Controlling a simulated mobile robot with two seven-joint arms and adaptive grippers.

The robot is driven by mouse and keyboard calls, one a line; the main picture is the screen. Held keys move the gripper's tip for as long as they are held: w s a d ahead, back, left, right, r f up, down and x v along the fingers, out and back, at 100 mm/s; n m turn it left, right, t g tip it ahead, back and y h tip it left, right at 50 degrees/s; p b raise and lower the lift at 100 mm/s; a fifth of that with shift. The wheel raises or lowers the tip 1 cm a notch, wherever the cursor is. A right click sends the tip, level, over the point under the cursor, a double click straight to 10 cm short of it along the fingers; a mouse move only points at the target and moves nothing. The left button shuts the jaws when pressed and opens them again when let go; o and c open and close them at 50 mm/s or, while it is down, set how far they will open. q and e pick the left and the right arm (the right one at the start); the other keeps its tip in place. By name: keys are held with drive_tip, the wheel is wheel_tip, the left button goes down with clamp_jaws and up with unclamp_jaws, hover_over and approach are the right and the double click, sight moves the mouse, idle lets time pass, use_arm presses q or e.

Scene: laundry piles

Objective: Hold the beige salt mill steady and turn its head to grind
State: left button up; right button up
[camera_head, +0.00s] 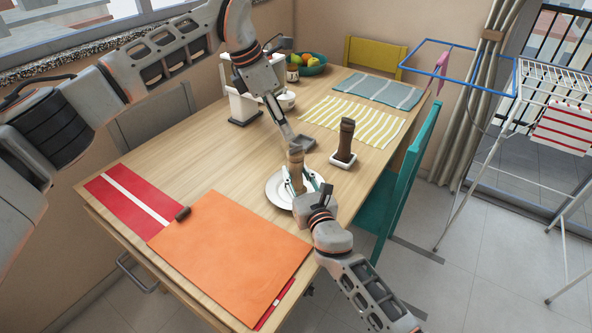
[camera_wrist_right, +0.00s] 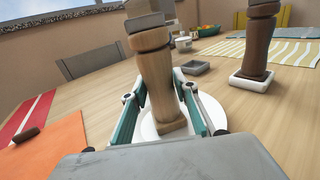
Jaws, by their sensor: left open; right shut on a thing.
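The beige salt mill (camera_head: 296,172) stands upright on a white plate (camera_head: 276,193) near the table's right edge. In the right wrist view its tan wooden body (camera_wrist_right: 158,85) rises between the teal-padded fingers. My right gripper (camera_head: 302,186) is shut on its lower body from the front. My left gripper (camera_head: 290,143) is open and comes down from above at the mill's head. Grey parts at the top of the wrist view partly hide the head, so I cannot tell whether the left fingers touch it.
A darker brown mill (camera_head: 346,141) stands on a white square dish (camera_head: 343,161), with a small grey dish (camera_head: 303,143) nearby. An orange mat (camera_head: 230,255) and a red mat (camera_head: 125,199) lie at the front. A teal chair (camera_head: 408,180) stands close on the right.

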sight(294, 159)
use_arm(q)
drive_tip(key=s+d+f+m+h, duration=0.1)
drive_tip(key=d+f+m+h, duration=0.25)
drive_tip(key=d, duration=0.35)
drive_tip(key=s+d+r+n+t+h, duration=0.1)
drive_tip(key=s+d+t+h, duration=0.2)
drive_tip(key=d+h, duration=0.25)
drive_tip(key=s+d+r+t+h, duration=0.1)
drive_tip(key=s+d+t+h, duration=0.25)
drive_tip(key=d, duration=0.25)
drive_tip(key=s+a+f+n+t+y, duration=0.2)
drive_tip(key=a+f+n+t+y, duration=0.3)
drive_tip(key=a+n+y, duration=0.3)
drive_tip(key=s+a+f+n+t+y, duration=0.2)
drive_tip(key=a+f+n+t+y, duration=0.3)
drive_tip(key=a, duration=0.4)
drive_tip(key=shift+n, duration=0.55)
drive_tip(key=w, duration=0.3)
drive_tip(key=w+d, duration=0.1)
drive_tip(key=w, duration=0.3)
drive_tip(key=w+d, duration=0.1)
drive_tip(key=w, duration=0.3)
drive_tip(key=shift+w+r, duration=0.15)
drive_tip(key=shift+r, duration=0.15)
